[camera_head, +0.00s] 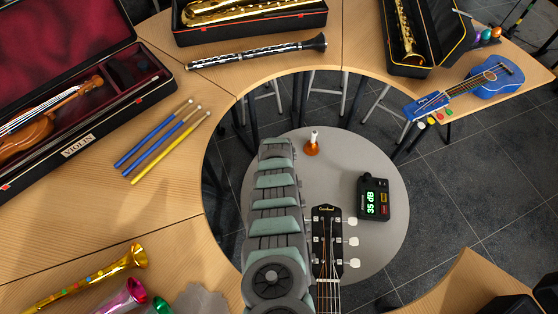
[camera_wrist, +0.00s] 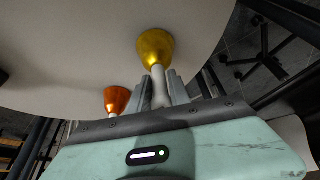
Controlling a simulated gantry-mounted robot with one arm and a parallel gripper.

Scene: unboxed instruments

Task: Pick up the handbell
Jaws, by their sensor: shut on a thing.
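In the wrist view, a gold handbell (camera_wrist: 156,47) has its pale handle between the two fingers of my gripper (camera_wrist: 161,84). My gripper is shut on that handle, and the bell's cup sticks out beyond the fingertips. I cannot tell whether its rim touches the table. In the head view, this bell and my gripper are hidden behind my arm. A second handbell, orange with a white handle (camera_head: 311,148), stands upright on the round grey table (camera_head: 385,235). It also shows left of my fingers in the wrist view (camera_wrist: 117,99).
A black sound meter (camera_head: 373,198) stands on the round table's right side. A guitar headstock (camera_head: 326,240) is right beside my arm. Curved wooden desks surround the table, holding a violin case (camera_head: 150,75), drumsticks (camera_head: 165,140), a clarinet (camera_head: 258,52) and a blue ukulele (camera_head: 470,85).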

